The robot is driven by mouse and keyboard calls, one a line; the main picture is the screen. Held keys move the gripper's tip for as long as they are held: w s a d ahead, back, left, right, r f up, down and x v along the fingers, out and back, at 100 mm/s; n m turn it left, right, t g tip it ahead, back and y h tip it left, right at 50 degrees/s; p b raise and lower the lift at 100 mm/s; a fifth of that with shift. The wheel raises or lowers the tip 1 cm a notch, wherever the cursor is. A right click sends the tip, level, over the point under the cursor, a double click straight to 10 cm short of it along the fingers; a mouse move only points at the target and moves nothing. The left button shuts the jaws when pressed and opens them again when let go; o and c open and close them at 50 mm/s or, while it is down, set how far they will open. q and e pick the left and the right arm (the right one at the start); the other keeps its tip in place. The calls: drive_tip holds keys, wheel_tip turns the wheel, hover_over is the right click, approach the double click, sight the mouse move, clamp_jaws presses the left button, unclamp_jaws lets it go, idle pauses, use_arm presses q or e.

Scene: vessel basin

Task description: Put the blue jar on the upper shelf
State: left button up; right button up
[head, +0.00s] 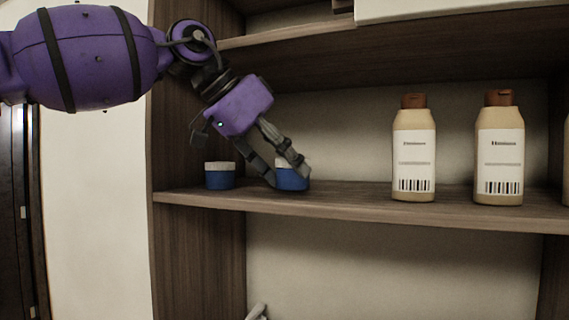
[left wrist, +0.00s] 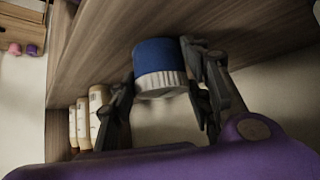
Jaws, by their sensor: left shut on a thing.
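A blue jar with a white lid (head: 291,181) is upright at the middle shelf board (head: 340,197). My left gripper (head: 286,172) reaches down from the upper left and is shut on this jar, partly covering it. In the left wrist view the same jar (left wrist: 157,62) sits between the two fingers, its white lid toward the camera. I cannot tell whether its base touches the board. A second blue jar with a white lid (head: 219,176) stands to the left, apart from the gripper. The upper shelf board (head: 350,58) runs above. My right gripper is not in view.
Two tan bottles with brown caps, one here (head: 414,150) and one here (head: 499,150), stand right on the middle board. A third shows at the right edge. The cabinet side wall (head: 180,140) is left. The board between jar and bottles is clear.

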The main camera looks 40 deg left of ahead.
use_arm(q)
drive_tip(key=shift+a+f, duration=0.1)
drive_tip(key=shift+f, duration=0.35)
drive_tip(key=o, duration=1.3)
drive_tip(key=shift+s+r, duration=0.1)
drive_tip(key=shift+r, duration=0.15)
drive_tip(key=v, duration=0.5)
drive_tip(key=s+a+p, duration=0.1)
drive_tip(key=s+a, duration=0.3)
drive_tip(key=s, duration=0.6)
drive_tip(key=shift+s+a+f, duration=0.15)
drive_tip(key=shift+s+a, duration=0.25)
